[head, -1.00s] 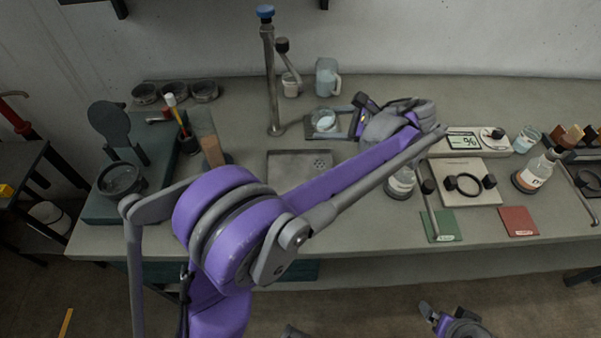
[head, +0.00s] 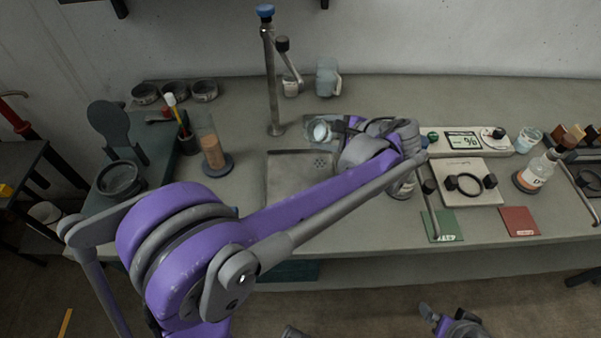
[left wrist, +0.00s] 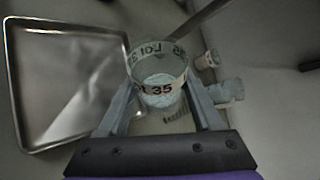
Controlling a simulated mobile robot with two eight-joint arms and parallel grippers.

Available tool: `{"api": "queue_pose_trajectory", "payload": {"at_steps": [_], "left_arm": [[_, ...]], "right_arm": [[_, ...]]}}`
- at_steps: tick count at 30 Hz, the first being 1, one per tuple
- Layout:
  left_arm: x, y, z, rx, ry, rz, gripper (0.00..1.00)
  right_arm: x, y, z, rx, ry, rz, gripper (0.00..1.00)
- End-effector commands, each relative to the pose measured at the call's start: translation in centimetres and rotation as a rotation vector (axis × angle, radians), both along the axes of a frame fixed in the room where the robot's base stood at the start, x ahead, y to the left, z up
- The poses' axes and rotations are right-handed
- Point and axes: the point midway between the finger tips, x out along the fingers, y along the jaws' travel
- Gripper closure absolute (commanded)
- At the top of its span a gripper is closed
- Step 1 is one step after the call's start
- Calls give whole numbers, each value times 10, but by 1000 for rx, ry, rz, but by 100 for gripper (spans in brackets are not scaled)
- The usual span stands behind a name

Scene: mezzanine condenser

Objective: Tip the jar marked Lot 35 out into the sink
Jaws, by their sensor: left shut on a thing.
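The jar marked Lot 35 (head: 319,131) is a small clear jar with pale contents. Its label reads clearly in the left wrist view (left wrist: 158,88). My left gripper (head: 330,128) is shut on it, one finger on each side. In the head view the jar is just behind the sink's back edge. The sink (head: 291,176) is a shallow metal basin with drain holes, partly hidden by my left arm; in the left wrist view its basin (left wrist: 65,85) lies left of the jar. My right gripper (head: 430,312) shows only at the bottom edge, and its jaws are unclear.
A tall tap (head: 272,80) rises behind the sink. A pale jug (head: 328,78) stands behind the jar. A brown cylinder (head: 212,152) stands left of the sink. A scale (head: 464,141), a stirrer plate (head: 462,190) and a flask (head: 537,172) stand to the right.

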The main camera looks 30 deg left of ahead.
Motion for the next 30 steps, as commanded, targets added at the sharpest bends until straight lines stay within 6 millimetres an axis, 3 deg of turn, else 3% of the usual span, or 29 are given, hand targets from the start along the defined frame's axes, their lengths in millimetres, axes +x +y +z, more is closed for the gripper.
{"api": "queue_pose_trajectory", "payload": {"at_steps": [30], "left_arm": [[0, 0, -7, -31, -133, 0, 92]], "right_arm": [[-1, 0, -4, 0, 2, 0, 3]]}}
